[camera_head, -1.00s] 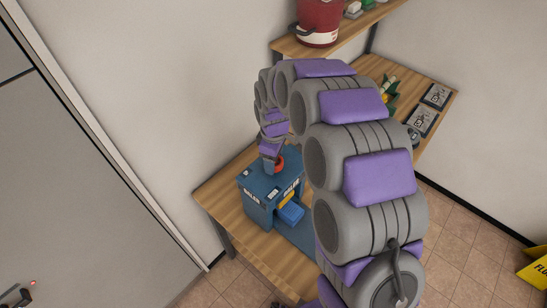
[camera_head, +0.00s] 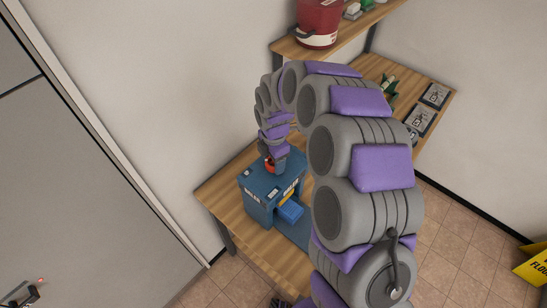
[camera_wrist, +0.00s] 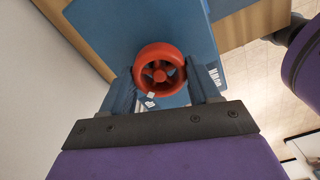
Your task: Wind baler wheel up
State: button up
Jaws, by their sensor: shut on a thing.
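The blue baler (camera_head: 262,207) stands on the wooden table in the head view. Its red wheel (camera_wrist: 159,74) sits on its blue top face (camera_wrist: 118,35) in the wrist view, with spokes and an open hub showing. My gripper (camera_wrist: 161,85) has one blue finger on each side of the wheel, shut on its rim. In the head view my gripper (camera_head: 274,164) comes down from above onto the baler's top, and only a little red of the wheel shows there.
The wooden table (camera_head: 222,196) runs along the wall. A shelf (camera_head: 288,46) above holds a red pot (camera_head: 318,22). Flat grey items (camera_head: 422,120) lie at the table's far right. A grey door (camera_head: 70,190) is at left, and a yellow floor sign (camera_head: 536,264) at right.

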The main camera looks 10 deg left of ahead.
jog(key=shift+w+r+n, duration=0.15)
jog(key=shift+n, duration=0.65)
jog(key=o, duration=1.1)
jog(key=shift+a, duration=0.15)
jog(key=shift+c, duration=0.2)
notch_tip(320, 180, up, 17)
